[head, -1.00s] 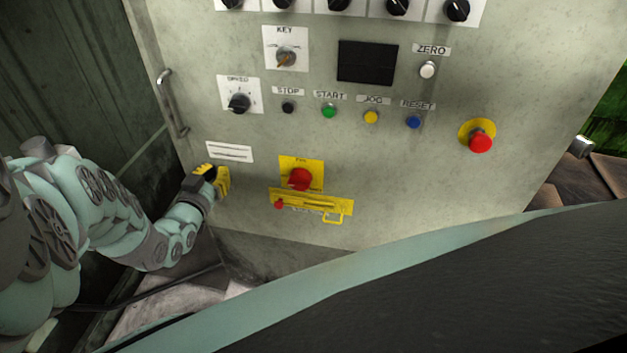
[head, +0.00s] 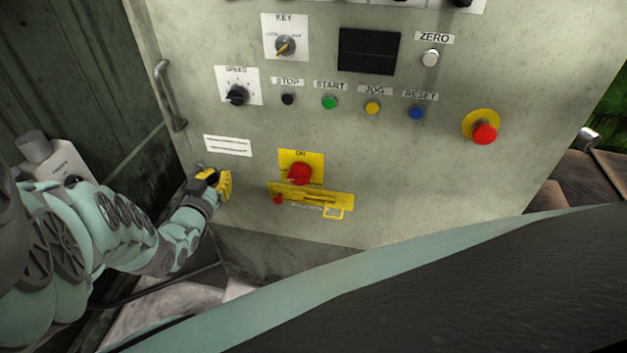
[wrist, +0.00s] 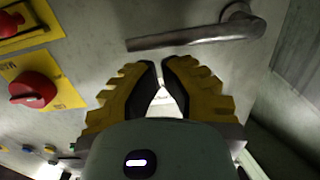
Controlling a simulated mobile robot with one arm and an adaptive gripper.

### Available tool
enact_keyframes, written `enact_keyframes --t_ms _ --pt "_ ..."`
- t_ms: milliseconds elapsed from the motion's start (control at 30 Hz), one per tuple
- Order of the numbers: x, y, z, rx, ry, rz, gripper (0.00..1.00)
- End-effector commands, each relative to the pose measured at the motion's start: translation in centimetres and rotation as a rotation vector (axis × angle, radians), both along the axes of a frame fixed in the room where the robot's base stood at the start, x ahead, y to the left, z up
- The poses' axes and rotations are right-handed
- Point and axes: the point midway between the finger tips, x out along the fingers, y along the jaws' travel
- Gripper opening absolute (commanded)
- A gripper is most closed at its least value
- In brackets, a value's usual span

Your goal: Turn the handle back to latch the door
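The door handle (wrist: 190,37) is a grey metal lever on a round pivot at the top of the wrist view. Its bar extends leftward from the pivot and lies nearly level in that picture. My gripper (wrist: 161,70) has yellow ribbed fingers with dark pads. The fingertips are together with nothing visible held between them, just short of the bar and apart from it in the picture. In the head view my gripper (head: 224,184) is at the lower left of the grey cabinet door (head: 400,205) and mostly hides the handle.
A red rotary switch (head: 299,173) on a yellow plate sits right of my gripper, with a yellow latch bar (head: 310,197) below it. A vertical grab handle (head: 168,95) is on the door's left edge. A red emergency button (head: 484,133) is at the right.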

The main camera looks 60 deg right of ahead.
Motion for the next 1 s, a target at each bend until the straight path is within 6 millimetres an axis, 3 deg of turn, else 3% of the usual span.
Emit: enact_keyframes --t_ms 1000 --pt "-0.5 -0.2 -1.7 0.074 -0.18 -0.002 0.0"
